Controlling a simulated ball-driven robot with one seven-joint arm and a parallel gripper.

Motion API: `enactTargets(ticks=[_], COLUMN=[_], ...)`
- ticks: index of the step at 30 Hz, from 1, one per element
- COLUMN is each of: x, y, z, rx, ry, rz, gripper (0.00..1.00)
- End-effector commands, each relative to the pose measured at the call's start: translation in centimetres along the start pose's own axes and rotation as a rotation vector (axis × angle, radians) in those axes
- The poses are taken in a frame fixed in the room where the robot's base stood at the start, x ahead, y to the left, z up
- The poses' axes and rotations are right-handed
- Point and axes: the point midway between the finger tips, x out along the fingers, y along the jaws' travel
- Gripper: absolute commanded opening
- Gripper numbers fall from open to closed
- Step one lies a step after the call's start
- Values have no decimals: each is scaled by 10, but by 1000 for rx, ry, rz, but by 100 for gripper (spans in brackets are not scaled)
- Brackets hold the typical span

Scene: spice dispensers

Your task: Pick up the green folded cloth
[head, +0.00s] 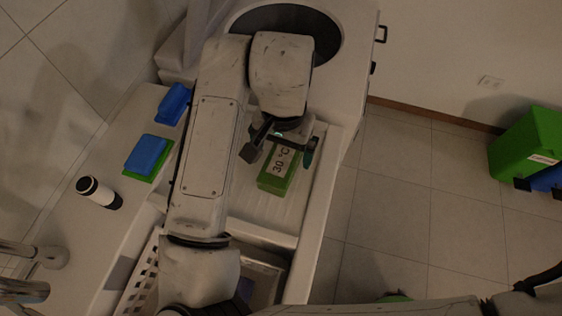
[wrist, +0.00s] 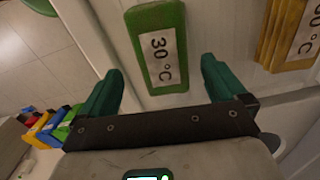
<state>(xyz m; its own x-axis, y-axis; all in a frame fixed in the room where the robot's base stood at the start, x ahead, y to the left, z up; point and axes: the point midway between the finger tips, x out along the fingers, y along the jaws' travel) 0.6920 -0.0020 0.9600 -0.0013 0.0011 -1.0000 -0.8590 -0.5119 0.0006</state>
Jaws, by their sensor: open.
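A green block-like item (head: 275,183) with a white "30 °C" label lies on a pale recessed surface in the head view. It also shows upright between the fingers in the wrist view (wrist: 157,45); whether it is folded cloth I cannot tell. My gripper (head: 279,156) is open above its far end, one finger to each side. In the wrist view my gripper (wrist: 162,72) has dark green fingertips, with no visible contact. A flat green piece (head: 133,176) shows partly under a blue folded piece (head: 149,153) on the left counter.
A yellow item (wrist: 285,32) with a similar label lies to the right in the wrist view. A green bin (head: 527,145) is at far right. Raised walls border the recess.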

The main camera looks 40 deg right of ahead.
Motion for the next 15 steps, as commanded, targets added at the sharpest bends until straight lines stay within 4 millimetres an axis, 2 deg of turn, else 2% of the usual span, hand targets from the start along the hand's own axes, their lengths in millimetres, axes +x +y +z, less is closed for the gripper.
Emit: enactTargets(ticks=[9,15], x=[41,51], y=[-3,-4], z=[1,1], rx=[-2,0], ry=[1,1], rz=[2,0], gripper=[98,98])
